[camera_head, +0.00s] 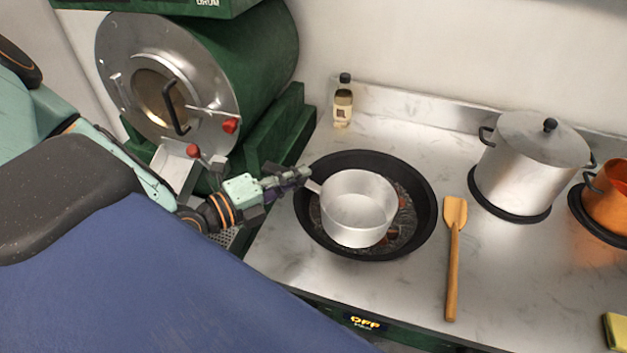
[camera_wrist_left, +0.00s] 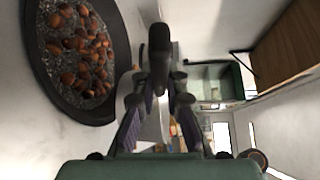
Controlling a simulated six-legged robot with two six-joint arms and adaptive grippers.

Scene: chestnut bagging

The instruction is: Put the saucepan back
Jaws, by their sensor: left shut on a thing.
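The saucepan (camera_head: 357,205) is pale metal and looks empty, with its open top up. It is over the wide black pan (camera_head: 426,190); I cannot tell whether it touches what lies there. My left gripper (camera_head: 297,177) is shut on the saucepan's handle at its left side. In the left wrist view, the fingers (camera_wrist_left: 158,108) show in the middle, and the black pan's rim (camera_wrist_left: 38,70) is at upper left with several brown chestnuts (camera_wrist_left: 82,55) on dark grains. The saucepan's bowl is not clear in that view. My right gripper is not in view.
A wooden spatula (camera_head: 453,255) lies right of the pan. A lidded steel pot (camera_head: 528,170) and a copper pot (camera_head: 607,198) stand farther right. A small bottle (camera_head: 343,103) stands behind. A green drum machine (camera_head: 245,65) is at back left. The countertop around the spatula is clear.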

